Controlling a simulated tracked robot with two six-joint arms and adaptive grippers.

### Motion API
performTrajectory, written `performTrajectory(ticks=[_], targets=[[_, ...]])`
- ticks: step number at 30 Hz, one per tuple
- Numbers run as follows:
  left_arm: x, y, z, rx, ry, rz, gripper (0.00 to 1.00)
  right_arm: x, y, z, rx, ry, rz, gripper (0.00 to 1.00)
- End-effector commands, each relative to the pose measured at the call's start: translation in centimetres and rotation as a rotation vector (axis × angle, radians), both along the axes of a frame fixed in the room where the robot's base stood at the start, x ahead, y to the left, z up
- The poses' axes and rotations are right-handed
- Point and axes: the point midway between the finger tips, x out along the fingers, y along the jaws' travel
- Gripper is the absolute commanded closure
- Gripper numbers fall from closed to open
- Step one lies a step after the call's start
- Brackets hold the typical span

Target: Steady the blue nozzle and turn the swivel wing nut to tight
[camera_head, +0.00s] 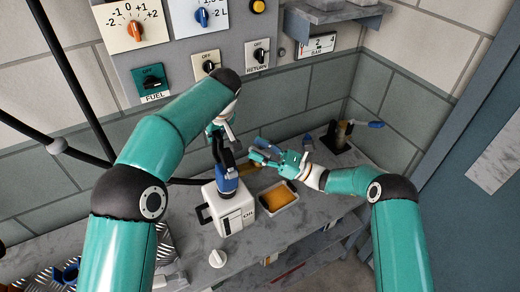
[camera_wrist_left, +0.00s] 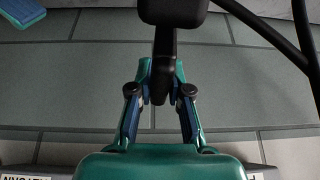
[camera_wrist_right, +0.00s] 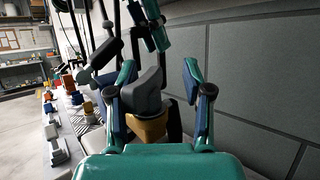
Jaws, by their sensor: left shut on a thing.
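The blue nozzle (camera_head: 227,178) stands upright over the white OIL can, with a dark stem above it. My left gripper (camera_head: 220,128) reaches down to this stem from above. In the left wrist view its fingers (camera_wrist_left: 160,88) are closed on a dark bar (camera_wrist_left: 163,65). A grey wing-shaped piece on a brass-coloured base, seemingly the swivel wing nut (camera_wrist_right: 148,92), shows in the right wrist view. My right gripper (camera_wrist_right: 158,92) is open around it, with a gap at the right finger. In the head view my right gripper (camera_head: 262,152) partly hides this piece.
The white OIL can (camera_head: 237,218) and a tray (camera_head: 293,207) of orange liquid stand on the grey bench below the grippers. A blue-handled fitting (camera_head: 345,132) is at the back right. A control panel (camera_head: 175,50) with dials hangs behind. Black tubes (camera_head: 75,80) cross at the left.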

Motion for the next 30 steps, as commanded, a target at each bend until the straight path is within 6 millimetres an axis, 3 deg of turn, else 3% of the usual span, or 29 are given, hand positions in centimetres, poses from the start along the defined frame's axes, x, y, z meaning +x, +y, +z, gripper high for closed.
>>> performTrajectory(ticks=[1,8,30], targets=[[0.01,-0.09,0.10,-0.002,-0.002,0.000,1.00,0.03,-0.01,0.01,0.000,0.000,-0.001,0.64],[-0.02,-0.12,0.03,-0.002,0.000,-0.001,1.00,0.05,-0.03,-0.01,-0.001,0.000,-0.002,1.00],[-0.14,-0.21,-0.23,-0.001,0.006,-0.003,1.00,0.11,-0.05,-0.04,-0.002,0.002,-0.005,1.00]])
